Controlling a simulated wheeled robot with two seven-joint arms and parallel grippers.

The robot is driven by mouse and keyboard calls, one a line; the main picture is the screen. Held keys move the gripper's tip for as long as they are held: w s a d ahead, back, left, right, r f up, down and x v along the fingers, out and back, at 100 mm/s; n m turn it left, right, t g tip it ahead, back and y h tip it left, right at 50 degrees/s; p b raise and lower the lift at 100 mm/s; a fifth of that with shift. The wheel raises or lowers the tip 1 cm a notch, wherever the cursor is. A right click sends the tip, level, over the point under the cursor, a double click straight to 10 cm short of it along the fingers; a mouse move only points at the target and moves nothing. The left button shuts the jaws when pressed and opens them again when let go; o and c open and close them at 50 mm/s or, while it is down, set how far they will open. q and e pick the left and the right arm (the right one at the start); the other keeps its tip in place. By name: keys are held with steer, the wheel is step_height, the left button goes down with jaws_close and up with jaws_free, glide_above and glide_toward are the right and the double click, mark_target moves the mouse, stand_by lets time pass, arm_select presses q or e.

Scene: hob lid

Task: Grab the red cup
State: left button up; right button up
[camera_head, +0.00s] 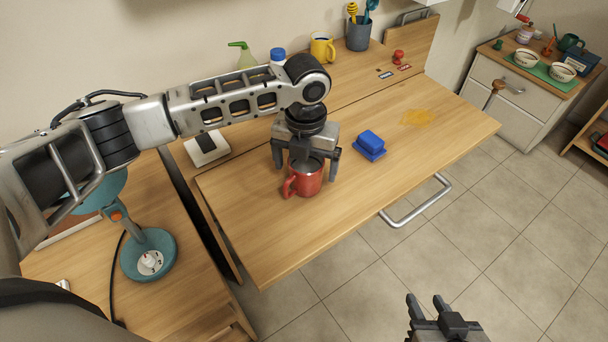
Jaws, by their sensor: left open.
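A red cup (305,178) stands upright on the wooden lid (350,205), with its handle toward the lower left. My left gripper (306,174) is right above the cup, pointing down, with one finger on the left side of it and one on the right. Its fingers are open around the cup's upper part. I cannot tell whether they touch it. The gripper hides part of the cup's rim. My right gripper (427,302) is at the bottom edge of the view, away from the cup, with its two fingers apart and empty.
A blue butter dish (370,144) sits right of the cup, with a yellow spill (416,117) beyond it. A yellow mug (322,47) and a utensil holder (358,35) stand at the back. A metal handle bar (415,203) runs along the front edge. A teal lamp (148,254) stands at left.

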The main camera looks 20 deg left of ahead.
arm_select(q)
steer(key=shift+f, duration=0.9)
steer(key=c, duration=1.2)
steer(key=shift+r, duration=0.1)
